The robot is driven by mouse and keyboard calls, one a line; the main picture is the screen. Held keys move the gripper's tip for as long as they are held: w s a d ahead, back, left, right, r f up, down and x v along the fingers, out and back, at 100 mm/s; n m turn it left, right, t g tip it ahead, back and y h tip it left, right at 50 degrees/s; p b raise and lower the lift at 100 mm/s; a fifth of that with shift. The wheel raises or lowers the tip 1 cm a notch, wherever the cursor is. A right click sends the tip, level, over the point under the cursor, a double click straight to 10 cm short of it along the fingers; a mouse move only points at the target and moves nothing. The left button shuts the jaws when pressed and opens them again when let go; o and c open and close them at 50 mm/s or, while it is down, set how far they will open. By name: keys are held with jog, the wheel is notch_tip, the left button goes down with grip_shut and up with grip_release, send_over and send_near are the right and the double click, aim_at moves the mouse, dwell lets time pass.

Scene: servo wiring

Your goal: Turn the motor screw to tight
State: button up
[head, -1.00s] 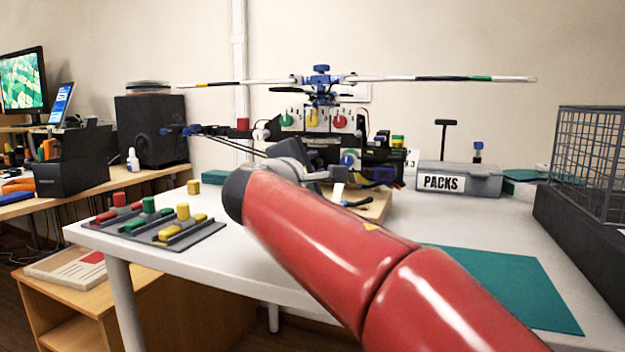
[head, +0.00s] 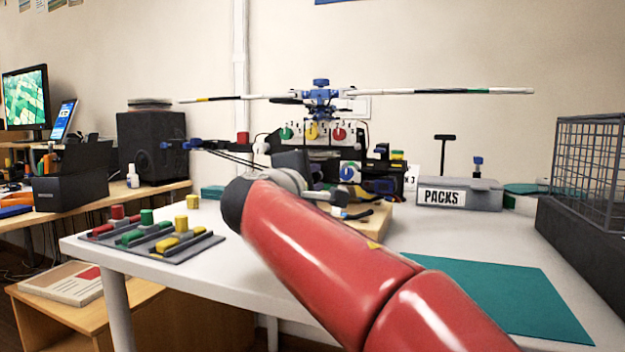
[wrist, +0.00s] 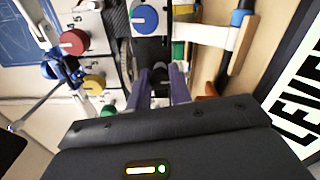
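The model helicopter (head: 320,110) stands on a wooden base (head: 375,228) on the white table. A blue dial with a white pointer bar (head: 349,172) sits low on its body, and it also shows at the top of the wrist view (wrist: 145,17). No readable label tells me whether it is the motor screw or where tight lies. My gripper (wrist: 160,72) has two purple-grey fingers apart, with a dark part of the model visible between them. The fingers are below the blue dial in the wrist view and not around it. In the head view my arm hides the fingers.
Red (wrist: 74,42), yellow (wrist: 94,85) and green (wrist: 108,110) dials are left of my fingers. A rack of coloured blocks (head: 195,246) is at the table's left, and a grey PACKS box (head: 458,194) and wire cage (head: 590,165) at the right. A teal mat (head: 500,295) lies clear.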

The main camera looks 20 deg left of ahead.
jog(key=o, duration=0.4)
jog(key=shift+f, duration=0.1)
